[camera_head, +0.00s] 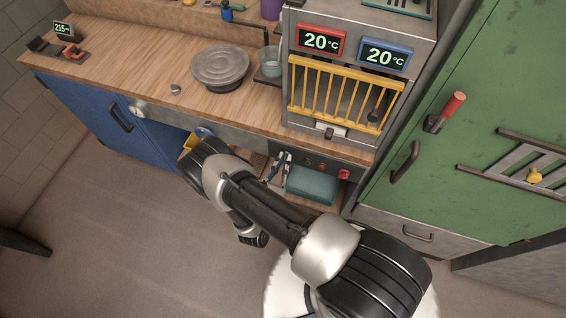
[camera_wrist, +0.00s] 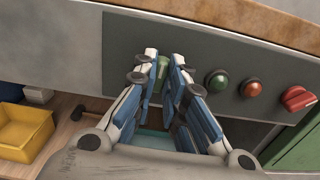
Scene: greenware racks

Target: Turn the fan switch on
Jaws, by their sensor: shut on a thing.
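The dark grey control panel (camera_wrist: 215,55) fills the middle of the wrist view, under the wooden counter edge. A small pale green switch (camera_wrist: 162,70) stands out from it; no label is legible. My gripper (camera_wrist: 163,66) has its blue and white fingers on either side of this switch, shut on it at the tips. To the right on the panel are a green button (camera_wrist: 217,81), an orange-red button (camera_wrist: 252,88) and a red knob (camera_wrist: 298,98). In the head view my gripper (camera_head: 281,160) is at the panel below the kiln; the switch is hidden there.
The kiln (camera_head: 349,135) with its yellow barred front stands on the counter above the panel. A teal box (camera_head: 312,185) lies below the panel. A yellow bin (camera_wrist: 27,130) is at lower left. A green cabinet (camera_head: 455,150) stands at right.

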